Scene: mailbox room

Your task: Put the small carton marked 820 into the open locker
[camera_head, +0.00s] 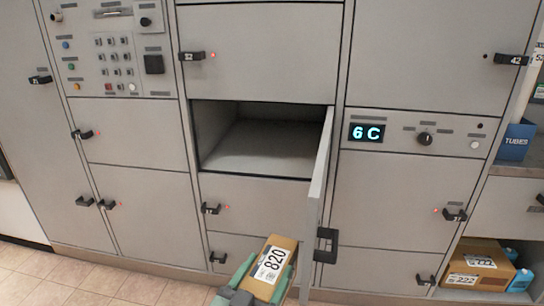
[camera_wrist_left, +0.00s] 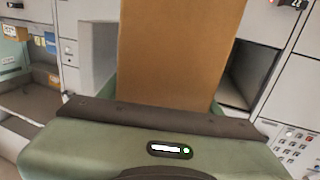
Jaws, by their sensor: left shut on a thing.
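The small carton marked 820 (camera_head: 270,264) is brown with a white label. It is low in the middle of the head view, in front of the lockers and below the open one. My left gripper (camera_head: 265,278) is shut on it, with green fingers along its sides. In the left wrist view the carton (camera_wrist_left: 178,55) fills the middle, above the gripper body. The open locker (camera_head: 262,150) is an empty dark-edged compartment at mid height. Its door (camera_head: 319,190) is swung out toward me on the right side. My right gripper is in neither view.
The open door with its black handle (camera_head: 326,245) stands out just right of the carton. Closed lockers surround the opening. A display panel reading 6 C (camera_head: 367,132) is to the right. Another carton (camera_head: 476,264) sits on a low shelf at the lower right. Tiled floor (camera_head: 100,280) is at the left.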

